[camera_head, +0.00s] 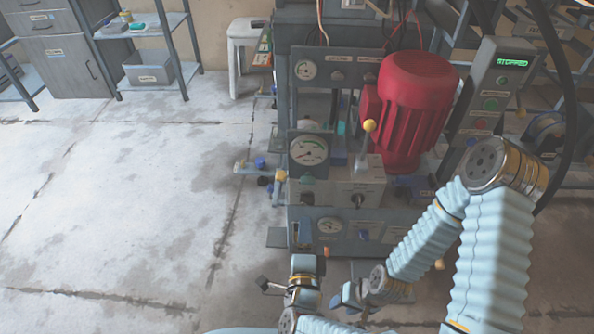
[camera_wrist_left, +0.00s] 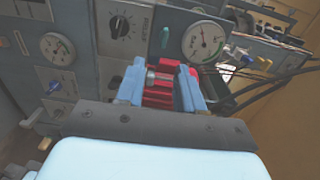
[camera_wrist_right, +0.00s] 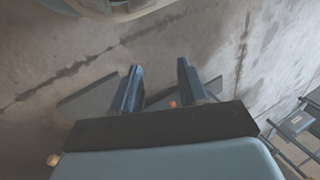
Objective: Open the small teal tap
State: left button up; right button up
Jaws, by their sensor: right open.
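A small teal piece (camera_head: 341,128), which looks like the teal tap, shows on the machine in the head view, right of the large gauge. In the left wrist view a slim teal piece (camera_wrist_left: 165,37) stands left of a round gauge. My left gripper (camera_head: 305,265) is low in front of the machine. Its blue fingers (camera_wrist_left: 160,76) are apart, with a red ribbed part (camera_wrist_left: 158,96) and a silver cylinder showing between them; whether they grip these is unclear. My right gripper (camera_head: 343,296) is lower and slightly right, its fingers (camera_wrist_right: 160,68) open and empty above the floor.
A red motor (camera_head: 412,105) sits on the machine's right, beside a control post with a green display (camera_head: 513,62). A white stool (camera_head: 245,42) and a shelf (camera_head: 150,73) stand behind. Floor on the left is clear.

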pick_arm(q)
jog(key=b, duration=0.6)
send_near(308, 184)
jog(key=w, duration=0.9)
jog(key=shift+w+a+f, duration=0.15)
jog(key=shift+w, duration=0.1)
pick_arm(e)
notch_tip(308, 184, down, 6)
jog(key=w+d, duration=0.1)
jog(key=d, duration=0.1)
jog(key=shift+f, duration=0.2)
pick_arm(q)
grip_shut()
